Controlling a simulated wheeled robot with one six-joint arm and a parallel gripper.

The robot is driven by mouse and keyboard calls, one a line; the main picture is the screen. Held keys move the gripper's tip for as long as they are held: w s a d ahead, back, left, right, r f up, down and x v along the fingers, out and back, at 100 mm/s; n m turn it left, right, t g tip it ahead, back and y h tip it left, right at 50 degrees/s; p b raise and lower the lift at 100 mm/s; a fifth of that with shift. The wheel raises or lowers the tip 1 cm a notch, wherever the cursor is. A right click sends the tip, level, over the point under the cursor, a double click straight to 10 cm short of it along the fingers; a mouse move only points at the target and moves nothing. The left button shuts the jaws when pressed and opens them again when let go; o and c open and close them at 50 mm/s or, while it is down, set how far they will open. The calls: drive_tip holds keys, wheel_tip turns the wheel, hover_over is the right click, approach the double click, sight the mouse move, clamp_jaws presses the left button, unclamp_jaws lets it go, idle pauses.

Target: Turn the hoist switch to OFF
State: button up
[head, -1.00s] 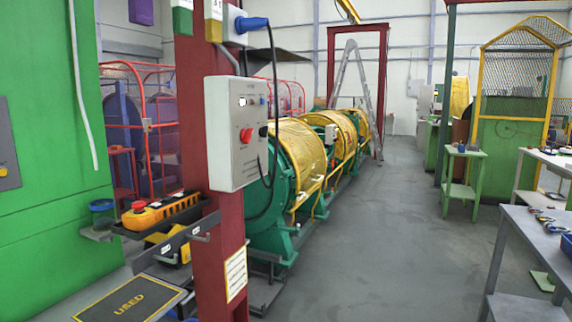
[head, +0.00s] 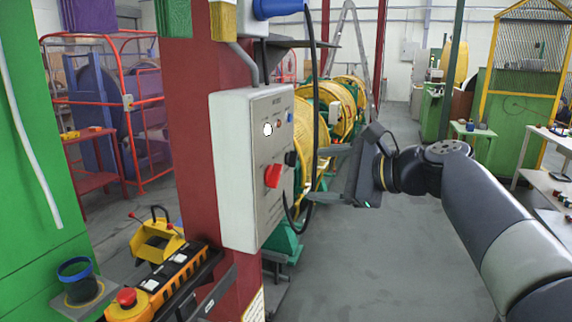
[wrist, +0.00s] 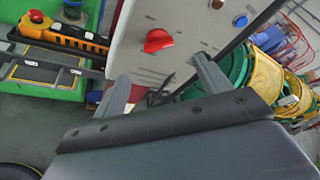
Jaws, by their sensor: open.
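A pale grey control box (head: 235,170) is fixed to the red column. The lettering is too small to read. The wrist view shows the red switch (wrist: 157,40) with its handle slanting. My gripper (head: 322,174) is open and empty, in front of the box to the right of the red switch, apart from it. In the wrist view its two fingers (wrist: 163,75) point toward the box, below the switch.
A black cable (head: 309,100) hangs beside the box's right edge. An orange pendant (head: 165,278) lies on a dark shelf below left, near a blue-rimmed cup (head: 75,280). Green and yellow strander drums (head: 340,108) stand behind. The grey floor (head: 385,255) at right is clear.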

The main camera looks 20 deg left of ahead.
sight(279, 176)
drive_tip(key=p+x, duration=0.1)
drive_tip(key=x, duration=0.9)
drive_tip(key=shift+a+f+p, duration=0.1)
drive_tip(key=shift+a+p, duration=0.1)
drive_tip(key=shift+p, duration=0.1)
drive_tip(key=shift+s, duration=0.1)
drive_tip(key=c, duration=1)
